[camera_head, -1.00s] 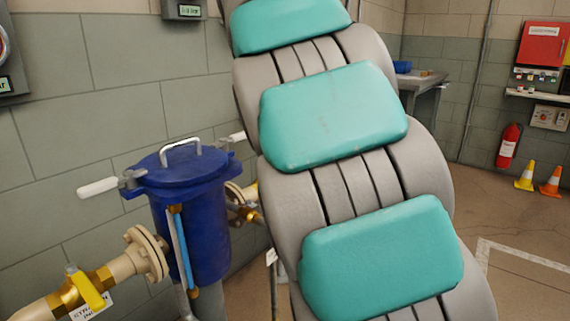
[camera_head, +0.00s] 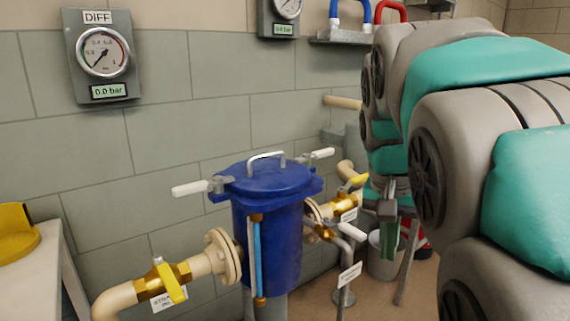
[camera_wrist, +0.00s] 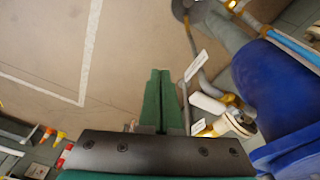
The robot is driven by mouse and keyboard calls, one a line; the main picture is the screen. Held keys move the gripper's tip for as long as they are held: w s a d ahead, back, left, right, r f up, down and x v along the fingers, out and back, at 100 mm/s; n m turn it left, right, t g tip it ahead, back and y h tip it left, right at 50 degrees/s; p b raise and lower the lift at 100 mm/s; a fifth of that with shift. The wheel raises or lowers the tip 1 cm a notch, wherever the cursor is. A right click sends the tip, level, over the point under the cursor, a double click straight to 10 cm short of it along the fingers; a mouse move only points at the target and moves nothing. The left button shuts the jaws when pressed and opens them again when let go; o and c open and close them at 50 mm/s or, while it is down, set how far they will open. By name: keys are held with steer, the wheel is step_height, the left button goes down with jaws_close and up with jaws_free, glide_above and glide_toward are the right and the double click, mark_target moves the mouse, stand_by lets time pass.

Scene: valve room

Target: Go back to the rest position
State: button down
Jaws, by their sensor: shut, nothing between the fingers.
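My gripper (camera_head: 389,243) hangs below my folded arm on the right side of the head view, its green fingers pointing down. In the wrist view my gripper (camera_wrist: 161,88) shows its two green fingers side by side, shut and empty, above the floor. The blue strainer vessel (camera_head: 270,222) stands to the left of my gripper, apart from it. In the wrist view the blue vessel (camera_wrist: 278,88) is at the right edge. My arm hides part of the area behind it.
A pipe with a yellow-handled valve (camera_head: 172,280) joins the vessel's left side; another yellow-handled valve (camera_head: 345,200) is on its right. A DIFF gauge (camera_head: 103,52) reads 0.0 bar. A pale bucket (camera_head: 383,262) stands behind my gripper. Open floor (camera_wrist: 135,45) lies under my gripper.

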steer(key=s+a+f+n+g+y, duration=0.1)
steer(key=s+a+f+n+g, duration=0.2)
steer(key=s+f, duration=1.7)
steer(key=s+n, duration=0.2)
steer(key=n, duration=0.1)
steer(key=shift+s+f+y, duration=0.3)
steer(key=shift+f, duration=0.05)
steer(key=c, duration=1.6)
jaws_free()
